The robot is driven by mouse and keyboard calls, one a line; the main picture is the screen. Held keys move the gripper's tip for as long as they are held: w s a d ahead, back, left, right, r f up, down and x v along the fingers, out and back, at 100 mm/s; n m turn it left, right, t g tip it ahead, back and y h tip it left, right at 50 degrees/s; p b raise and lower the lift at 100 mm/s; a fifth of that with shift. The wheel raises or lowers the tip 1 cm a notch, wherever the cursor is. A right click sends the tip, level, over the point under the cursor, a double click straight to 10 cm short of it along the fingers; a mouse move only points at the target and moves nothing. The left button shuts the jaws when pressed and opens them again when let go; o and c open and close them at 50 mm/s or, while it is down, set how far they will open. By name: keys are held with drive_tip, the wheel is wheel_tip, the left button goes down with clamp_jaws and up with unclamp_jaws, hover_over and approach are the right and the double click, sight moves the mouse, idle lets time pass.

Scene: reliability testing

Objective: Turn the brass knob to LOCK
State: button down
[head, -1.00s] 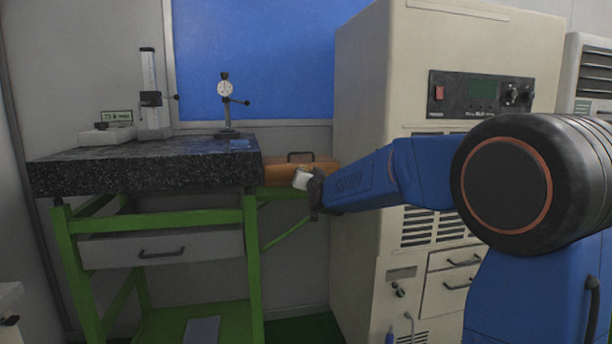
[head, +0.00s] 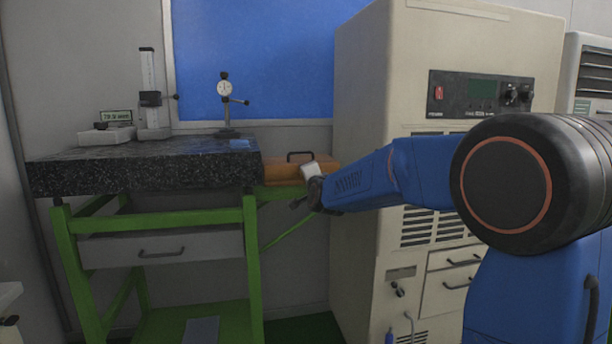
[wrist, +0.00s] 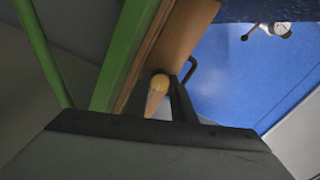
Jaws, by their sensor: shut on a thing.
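The brass knob (wrist: 158,84) shows in the wrist view as a rounded yellow end with a tapering tan body. It lies between the two dark fingers of my gripper (wrist: 160,98), which is shut on it. The knob is beside an orange-brown case (wrist: 187,35), which also shows in the head view (head: 275,172) on the green stand. In the head view my gripper (head: 300,203) is small and dark in front of the case, and the knob cannot be made out. No LOCK mark is readable.
A black granite plate (head: 150,170) on a green stand (head: 250,260) is left of my gripper, with a dial gauge (head: 224,90) on it. A beige cabinet (head: 360,110) stands close on the right. A dark handle (wrist: 192,68) sticks out from the case.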

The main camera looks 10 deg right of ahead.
drive_tip(key=shift+m, duration=0.8)
drive_tip(key=c, duration=1.5)
unclamp_jaws()
drive_tip(key=shift+s, duration=0.15)
drive_tip(key=s, duration=1.7)
drive_tip(key=shift+s, duration=0.1)
